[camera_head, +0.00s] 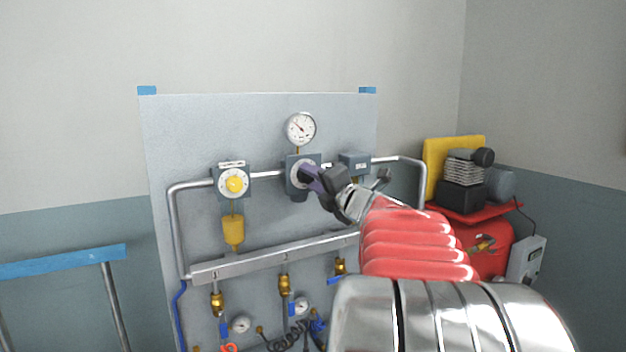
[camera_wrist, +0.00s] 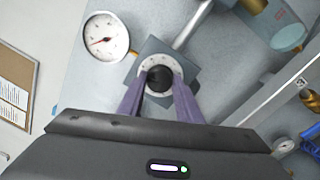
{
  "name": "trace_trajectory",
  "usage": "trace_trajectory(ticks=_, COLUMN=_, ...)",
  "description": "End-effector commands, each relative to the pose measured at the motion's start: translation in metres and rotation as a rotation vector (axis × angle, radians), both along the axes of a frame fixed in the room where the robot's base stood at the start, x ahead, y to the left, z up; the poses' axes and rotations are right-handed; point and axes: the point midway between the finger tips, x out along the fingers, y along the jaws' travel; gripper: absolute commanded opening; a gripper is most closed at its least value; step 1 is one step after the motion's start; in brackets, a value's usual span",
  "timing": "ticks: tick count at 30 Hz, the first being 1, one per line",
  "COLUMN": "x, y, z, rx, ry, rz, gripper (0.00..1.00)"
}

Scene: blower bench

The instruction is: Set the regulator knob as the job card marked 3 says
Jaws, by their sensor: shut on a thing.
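The regulator knob (camera_wrist: 159,79) is black and round, with a white scale ring around it on a grey-blue square body. In the wrist view it sits between the two purple fingers of my gripper (camera_wrist: 159,88), which are shut on it. In the head view my gripper (camera_head: 312,178) reaches the regulator (camera_head: 291,163) from the right and hides most of the knob. The knob's setting is too small to read. A round white pressure gauge (camera_head: 300,128) with a red needle stands above the regulator; it also shows in the wrist view (camera_wrist: 106,36). No job card marked 3 is readable.
A unit with a yellow knob (camera_head: 235,184) is left of the regulator on the grey panel (camera_head: 190,120). A grey box (camera_head: 355,163) is close on its right. A red compressor (camera_head: 487,240) stands far right. A board with papers (camera_wrist: 14,85) shows in the wrist view.

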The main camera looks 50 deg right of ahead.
Motion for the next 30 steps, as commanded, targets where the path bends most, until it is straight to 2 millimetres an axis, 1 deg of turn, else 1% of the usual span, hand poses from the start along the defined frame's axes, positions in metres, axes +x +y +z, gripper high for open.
trace_trajectory(ticks=12, x=-0.0008, y=-0.0015, z=-0.0022, rx=0.374, ry=-0.117, rz=-0.005, gripper=0.09)
trace_trajectory(ticks=18, x=-0.0009, y=-0.0016, z=-0.0031, rx=0.519, ry=-0.162, rz=-0.007, gripper=0.09)
trace_trajectory(ticks=24, x=-0.0011, y=-0.002, z=-0.0039, rx=0.611, ry=-0.191, rz=-0.008, gripper=0.09)
trace_trajectory(ticks=30, x=-0.0013, y=-0.0024, z=-0.0045, rx=0.653, ry=-0.203, rz=-0.009, gripper=0.09)
